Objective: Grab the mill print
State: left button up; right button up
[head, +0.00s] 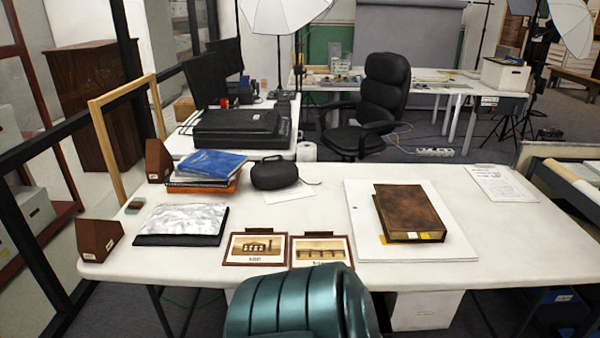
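Two small framed prints lie side by side at the front edge of the white table. The left print (254,248) shows a building with what looks like a tall chimney, which fits a mill. The right print (321,250) shows a long, low structure that looks like a bridge. Both have brown frames and sepia pictures, and their captions are too small to read. Neither of my grippers is in view.
A glossy teal chair back (295,303) stands before the prints. On the table (310,197) are a silvery flat pack (182,220), stacked books (207,165), a black case (273,174), brown wedges (99,234) and a thick brown book (408,211) on a white board (367,240).

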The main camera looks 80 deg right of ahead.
aim_at(253, 246)
jog(key=z, duration=2.6)
